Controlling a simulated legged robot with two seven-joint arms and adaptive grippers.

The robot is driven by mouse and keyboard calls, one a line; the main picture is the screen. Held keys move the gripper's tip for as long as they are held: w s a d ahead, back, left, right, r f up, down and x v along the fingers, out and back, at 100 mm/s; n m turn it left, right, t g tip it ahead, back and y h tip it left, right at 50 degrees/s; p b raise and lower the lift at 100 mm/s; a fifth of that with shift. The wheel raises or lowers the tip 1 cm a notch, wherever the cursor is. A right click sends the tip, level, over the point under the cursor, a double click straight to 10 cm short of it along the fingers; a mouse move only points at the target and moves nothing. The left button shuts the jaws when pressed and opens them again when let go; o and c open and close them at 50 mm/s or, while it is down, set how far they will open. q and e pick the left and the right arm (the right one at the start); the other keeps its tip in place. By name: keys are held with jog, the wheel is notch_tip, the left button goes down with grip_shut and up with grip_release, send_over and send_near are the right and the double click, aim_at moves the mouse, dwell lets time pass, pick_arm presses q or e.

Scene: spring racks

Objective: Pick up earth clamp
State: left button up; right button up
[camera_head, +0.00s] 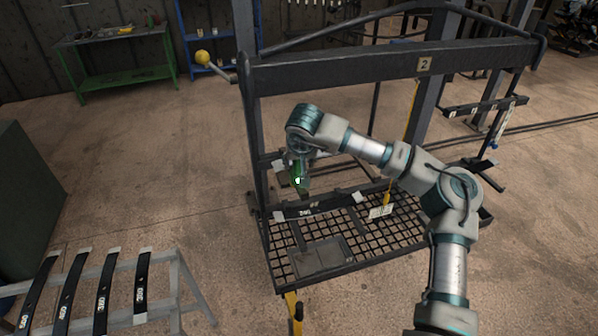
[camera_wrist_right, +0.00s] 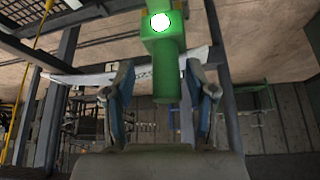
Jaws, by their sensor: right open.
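A green piece with a round white spot, which looks like the earth clamp (camera_head: 297,172), stands at the left part of the rack, above the grid shelf. It also shows in the right wrist view (camera_wrist_right: 163,50), with its lower stem reaching between the two fingers. My right gripper (camera_wrist_right: 160,80) is open, with one finger on each side of the stem. I see gaps on both sides and cannot tell any contact. In the head view my right wrist hides the clamp's upper part and most of the gripper. My left gripper is not in view.
The dark rack's thick top beam (camera_head: 390,66) runs above my right forearm. The grid shelf (camera_head: 375,238) lies below, with a dark spring leaf (camera_head: 315,206) over it. A yellow handle (camera_head: 386,192) hangs to the right. A rack of labelled leaves (camera_head: 103,290) stands lower left.

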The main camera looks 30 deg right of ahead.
jog(key=shift+a+r, duration=0.15)
jog(key=shift+a, duration=0.3)
grip_shut()
jog(key=shift+d+r, duration=0.1)
jog(key=shift+d, duration=0.05)
